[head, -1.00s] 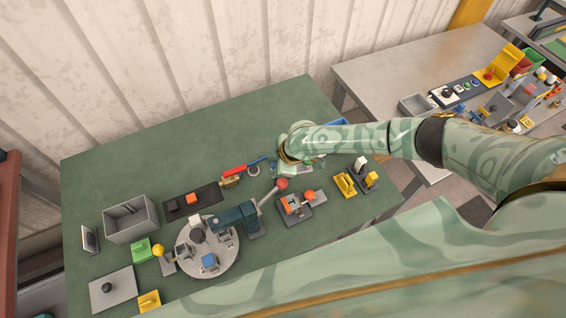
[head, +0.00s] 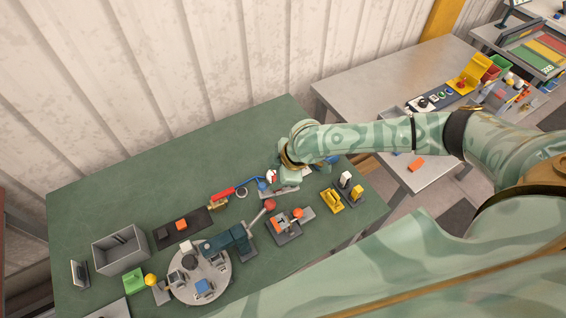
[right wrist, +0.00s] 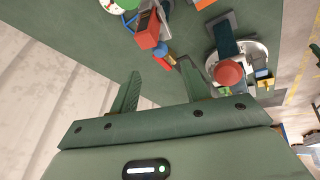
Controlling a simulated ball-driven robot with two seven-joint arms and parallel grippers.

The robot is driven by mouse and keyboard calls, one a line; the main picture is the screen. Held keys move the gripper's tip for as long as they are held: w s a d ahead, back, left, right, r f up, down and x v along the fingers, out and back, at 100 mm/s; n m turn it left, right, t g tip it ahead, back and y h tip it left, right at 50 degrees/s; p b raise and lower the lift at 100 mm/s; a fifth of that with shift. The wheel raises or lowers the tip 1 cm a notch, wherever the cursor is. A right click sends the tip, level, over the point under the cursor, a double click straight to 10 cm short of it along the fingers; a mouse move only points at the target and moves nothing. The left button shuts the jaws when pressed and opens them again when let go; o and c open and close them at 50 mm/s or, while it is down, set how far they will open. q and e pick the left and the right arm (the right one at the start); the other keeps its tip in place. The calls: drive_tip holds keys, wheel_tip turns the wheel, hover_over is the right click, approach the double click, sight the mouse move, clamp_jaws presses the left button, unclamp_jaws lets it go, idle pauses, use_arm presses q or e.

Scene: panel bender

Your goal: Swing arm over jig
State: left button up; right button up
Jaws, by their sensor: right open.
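The dark teal swing arm (head: 225,240) ends in a lever with a red ball knob (head: 270,204). Its other end reaches over the edge of a round grey plate (head: 213,290) bearing several small blocks, which appears to be the jig. In the right wrist view the red knob (right wrist: 228,72) is beyond the fingers to the right, with the teal arm (right wrist: 222,35) and plate (right wrist: 258,52) behind it. My right gripper (right wrist: 160,92) is open and empty, apart from the knob. In the head view it is over the table behind the knob, its fingers mostly hidden by my wrist. My left gripper is out of view.
A red-handled tool (head: 222,194) and a blue-handled tool (head: 250,183) lie near my right gripper. An orange-and-grey clamp (head: 283,226) and yellow blocks (head: 331,201) stand at right. A grey bin (head: 120,250) is at left. The table's back left is clear.

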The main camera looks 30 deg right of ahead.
drive_tip(key=v, duration=0.5)
drive_tip(key=shift+s+d+r, duration=0.1)
drive_tip(key=shift+s+r, duration=0.05)
drive_tip(key=shift+r, duration=0.2)
